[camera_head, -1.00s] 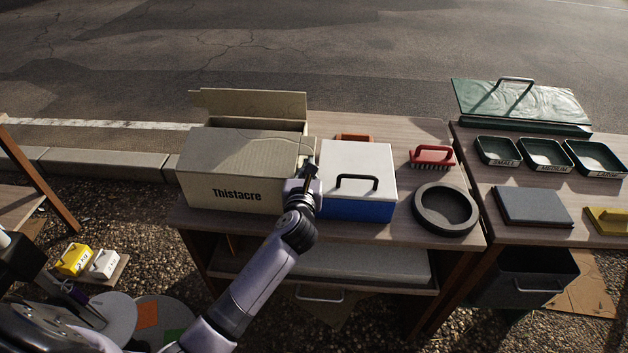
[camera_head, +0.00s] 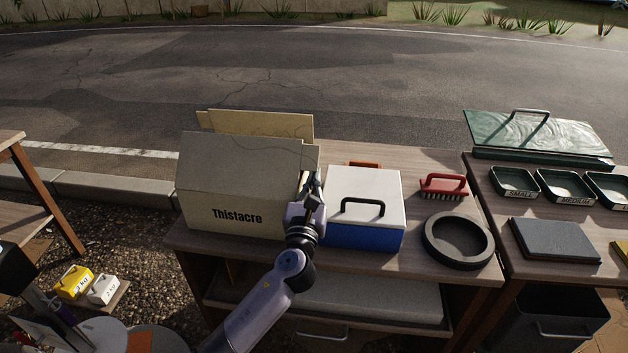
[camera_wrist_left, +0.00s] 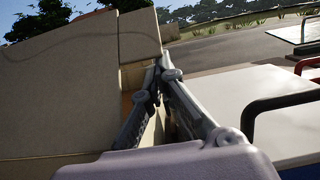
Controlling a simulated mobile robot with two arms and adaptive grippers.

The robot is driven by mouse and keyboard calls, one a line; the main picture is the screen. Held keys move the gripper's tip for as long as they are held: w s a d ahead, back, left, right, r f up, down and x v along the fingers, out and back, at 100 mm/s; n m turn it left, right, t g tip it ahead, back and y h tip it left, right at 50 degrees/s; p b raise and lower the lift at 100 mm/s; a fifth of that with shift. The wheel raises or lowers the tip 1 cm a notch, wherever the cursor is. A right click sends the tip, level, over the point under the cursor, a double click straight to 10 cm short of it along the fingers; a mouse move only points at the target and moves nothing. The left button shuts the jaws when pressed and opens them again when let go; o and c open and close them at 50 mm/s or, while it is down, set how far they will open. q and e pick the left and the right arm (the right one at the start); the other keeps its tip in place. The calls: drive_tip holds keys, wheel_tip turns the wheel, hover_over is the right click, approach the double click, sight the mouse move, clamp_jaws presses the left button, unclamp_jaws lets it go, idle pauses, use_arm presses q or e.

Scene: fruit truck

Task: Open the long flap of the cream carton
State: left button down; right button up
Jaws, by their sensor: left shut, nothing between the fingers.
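The cream carton (camera_head: 240,218), marked "Thistacre", stands on the left of the wooden table. Its near long flap (camera_head: 235,165) is tilted up from the front edge, and a far flap (camera_head: 255,124) stands up behind it. The raised near flap hides the inside in the head view. My left gripper (camera_head: 314,182) is at the carton's right end, between it and the blue box, with its fingers shut and empty. In the left wrist view the fingers (camera_wrist_left: 160,68) are close beside the carton (camera_wrist_left: 50,120); whether they touch it I cannot tell. My right gripper is not in view.
A blue box with a white lid and black handle (camera_head: 362,205) stands close to the right of my left gripper. A red brush (camera_head: 444,186) and a black round dish (camera_head: 457,240) lie further right. Green trays (camera_head: 514,182) are on the right table.

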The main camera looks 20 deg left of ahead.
use_arm(q)
drive_tip(key=shift+s+d+r+t+y+b, duration=0.1)
drive_tip(key=shift+s+r+t+y+b, duration=0.45)
drive_tip(key=shift+b, duration=1.85)
drive_tip(key=shift+s+d+r+t+h+b, duration=0.15)
drive_tip(key=shift+t+b, duration=0.75)
drive_tip(key=shift+b, duration=1.5)
drive_tip(key=shift+s+d+r+t+y+b, duration=0.2)
drive_tip(key=shift+t+b, duration=0.55)
drive_tip(key=shift+b, duration=1.65)
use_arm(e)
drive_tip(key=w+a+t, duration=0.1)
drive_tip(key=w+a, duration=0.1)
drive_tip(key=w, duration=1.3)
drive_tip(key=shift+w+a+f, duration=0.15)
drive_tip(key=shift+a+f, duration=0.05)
use_arm(q)
drive_tip(key=shift+s+a, duration=0.1)
drive_tip(key=shift+a, duration=0.1)
